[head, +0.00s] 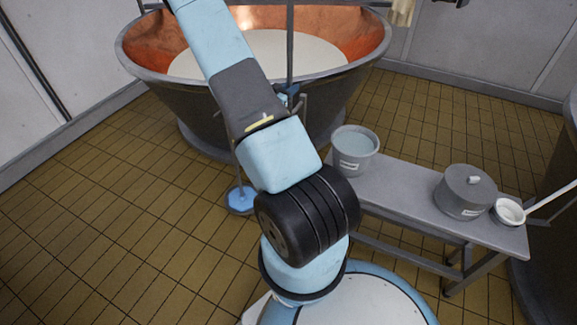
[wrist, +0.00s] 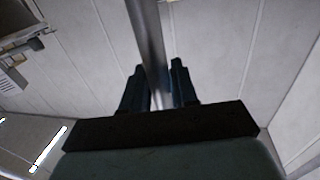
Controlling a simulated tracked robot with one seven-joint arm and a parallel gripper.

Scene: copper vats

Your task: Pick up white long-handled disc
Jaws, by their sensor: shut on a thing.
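My gripper (wrist: 160,95) shows in the wrist view, its two dark fingers shut on a long, straight grey-white shaft (wrist: 147,40). The shaft runs from between the fingers up past the top edge. A disc at its end is not visible there. In the head view my arm reaches up and left over the large copper-lined vat, and my gripper is out of frame. A white round dish with a long pale handle (head: 509,212) lies at the right end of the bench. I cannot tell what the held shaft belongs to.
The vat (head: 150,60) holds whitish liquid. A thin upright pole (head: 290,45) and a blue disc (head: 241,200) low by the floor stand near it. The grey bench (head: 400,190) carries a bucket (head: 355,150) and a lidded pot (head: 465,193). Tiled floor at left is clear.

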